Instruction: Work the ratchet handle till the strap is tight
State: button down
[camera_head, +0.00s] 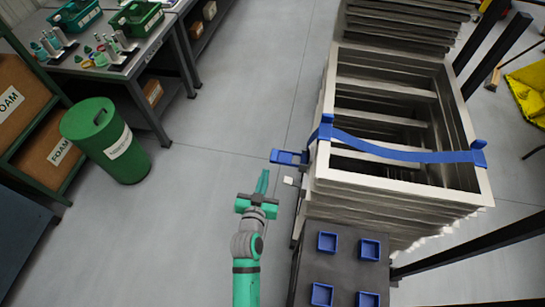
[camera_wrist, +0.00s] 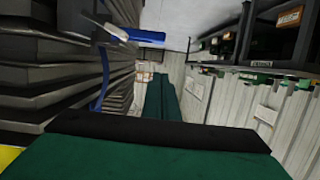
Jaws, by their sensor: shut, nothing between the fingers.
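A blue strap (camera_head: 400,153) runs across the top of a stack of grey metal frames (camera_head: 330,185), between blue corner pieces at its two sides. It sags a little in the middle. The blue ratchet handle (camera_head: 289,157) sticks out to the left from the stack's left side. In the wrist view the handle (camera_wrist: 118,33) is at the upper left, with the strap (camera_wrist: 101,85) hanging down beside the stack. My green gripper (camera_head: 263,182) is shut and empty, just left of and below the handle in the head view, apart from it.
A dark surface with several blue trays (camera_head: 327,242) stands at the stack's near end. A green bin (camera_head: 106,140) and a workbench (camera_head: 128,68) with tools stand at the left. Dark posts (camera_head: 497,53) stand right of the stack. The grey floor between bench and stack is clear.

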jog(key=shift+w+d+r, duration=0.2)
jog(key=shift+w, duration=0.4)
jog(key=shift+w+d+r, duration=0.15)
jog(key=shift+w+d, duration=0.05)
jog(key=shift+w, duration=0.35)
send_over(273, 160)
notch_tip(273, 160, down, 2)
jog(key=shift+s+a+f, duration=0.1)
jog(key=shift+f, duration=0.05)
notch_tip(273, 160, down, 3)
jog(key=shift+f, duration=0.55)
jog(key=shift+w+f+h, duration=0.1)
jog(key=shift+w+h, duration=0.1)
jog(key=shift+h, duration=0.1)
